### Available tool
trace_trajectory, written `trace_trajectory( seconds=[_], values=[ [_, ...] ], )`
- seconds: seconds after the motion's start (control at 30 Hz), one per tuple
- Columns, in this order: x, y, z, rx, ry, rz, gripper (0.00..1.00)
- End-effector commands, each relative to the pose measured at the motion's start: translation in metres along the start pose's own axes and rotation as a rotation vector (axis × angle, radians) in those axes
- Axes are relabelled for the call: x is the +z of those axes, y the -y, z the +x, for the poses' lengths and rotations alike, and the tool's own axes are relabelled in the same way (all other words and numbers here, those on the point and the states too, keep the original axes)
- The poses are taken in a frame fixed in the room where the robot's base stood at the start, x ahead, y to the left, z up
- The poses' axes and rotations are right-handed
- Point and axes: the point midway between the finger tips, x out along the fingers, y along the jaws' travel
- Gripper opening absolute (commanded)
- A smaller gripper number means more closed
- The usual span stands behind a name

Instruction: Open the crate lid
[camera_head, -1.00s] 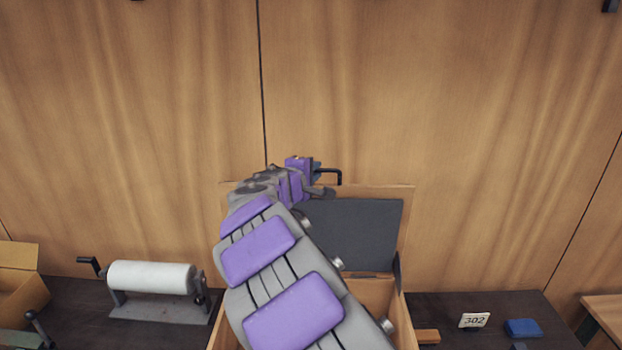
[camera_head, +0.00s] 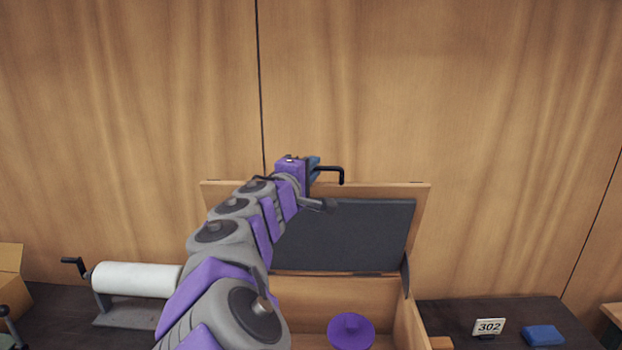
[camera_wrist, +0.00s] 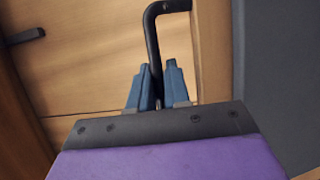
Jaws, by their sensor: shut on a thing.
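The wooden crate (camera_head: 408,325) stands on the dark table with its lid (camera_head: 422,205) raised upright at the back; a dark panel (camera_head: 345,236) lines the lid's inner face. A black bent handle (camera_head: 335,170) sticks out above the lid's top edge. My gripper (camera_head: 314,168) is at the handle. In the wrist view, the blue fingers of my gripper (camera_wrist: 159,82) are shut around the black handle (camera_wrist: 152,40). A purple round object with a knob (camera_head: 351,331) lies inside the crate. My arm hides the crate's left part.
A white roll on a stand (camera_head: 137,279) is left of the crate. A sign reading 302 (camera_head: 489,327) and a blue block (camera_head: 543,336) are on the right. A cardboard box (camera_head: 10,275) is at the far left. A wood-panelled wall (camera_head: 440,90) stands behind.

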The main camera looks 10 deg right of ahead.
Motion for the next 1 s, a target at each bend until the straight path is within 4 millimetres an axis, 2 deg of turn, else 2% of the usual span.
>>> trace_trajectory(
  seconds=[0.03,0.2,0.57,0.6,0.7,0.8,1.0],
  values=[
    [0.0017,0.0070,-0.0032,0.007,0.001,0.003,0.00],
    [0.0046,0.0059,-0.0098,0.026,0.001,0.012,0.00],
    [0.0046,0.0043,-0.0107,0.029,0.001,0.013,0.00],
    [0.0047,0.0042,-0.0107,0.029,0.001,0.013,0.21],
    [0.0047,0.0038,-0.0108,0.030,0.000,0.013,0.30],
    [0.0049,0.0031,-0.0111,0.031,0.001,0.013,0.38],
    [0.0063,0.0022,-0.0114,0.032,0.001,0.015,0.38]
  ],
)
